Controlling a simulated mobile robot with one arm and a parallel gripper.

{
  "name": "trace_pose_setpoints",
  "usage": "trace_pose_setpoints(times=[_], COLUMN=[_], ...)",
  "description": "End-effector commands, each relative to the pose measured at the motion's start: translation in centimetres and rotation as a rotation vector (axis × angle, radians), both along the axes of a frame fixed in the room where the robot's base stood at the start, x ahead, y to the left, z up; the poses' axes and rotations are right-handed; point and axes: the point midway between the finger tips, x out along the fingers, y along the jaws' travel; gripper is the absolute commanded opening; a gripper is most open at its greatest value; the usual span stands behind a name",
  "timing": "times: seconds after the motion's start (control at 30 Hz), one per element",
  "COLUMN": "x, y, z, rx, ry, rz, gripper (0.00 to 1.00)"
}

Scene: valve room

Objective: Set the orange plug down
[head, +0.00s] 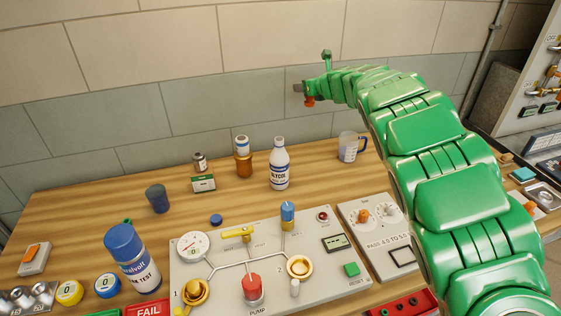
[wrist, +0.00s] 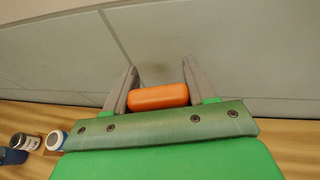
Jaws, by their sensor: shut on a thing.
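My gripper (head: 299,88) is at the end of my green arm, raised above the back of the wooden bench, in front of the tiled wall. The orange plug (head: 310,101) shows as a small orange shape at the gripper's end. In the wrist view, my gripper (wrist: 159,79) has its two grey fingers on either side of the orange plug (wrist: 158,97), which lies crosswise between them. The gripper is shut on it. The plug is in the air; its lower part is hidden by the gripper body in the wrist view.
A glycol bottle (head: 279,166), an amber bottle (head: 243,162) and a measuring jug (head: 348,148) stand at the back of the bench (head: 100,205). The valve panel (head: 215,270) fills the front middle.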

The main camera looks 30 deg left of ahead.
Motion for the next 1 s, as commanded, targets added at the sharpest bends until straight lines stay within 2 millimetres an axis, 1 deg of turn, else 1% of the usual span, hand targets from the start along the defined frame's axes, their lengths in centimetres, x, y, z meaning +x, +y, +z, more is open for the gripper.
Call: trace_pose_setpoints(times=[0.2,0.33,0.43,0.57,0.63,0.7,0.87,1.0], x=[0.7,0.9,0.7,0.2,-0.3,-1.2,-3.8,-6.1], y=[-1.1,-1.7,-2.0,-1.9,-1.6,-0.8,1.8,4.3], z=[-0.7,-1.7,-2.5,-3.7,-4.5,-5.5,-7.5,-9.0], rx=[0.001,0.0,0.0,0.001,0.003,0.002,0.002,0.0], ry=[-0.001,0.002,0.004,0.002,0.004,0.005,0.003,0.001], rz=[0.073,0.13,0.181,0.246,0.287,0.331,0.435,0.508], gripper=[0.25,0.25,0.25,0.25,0.25,0.25,0.25,0.25])
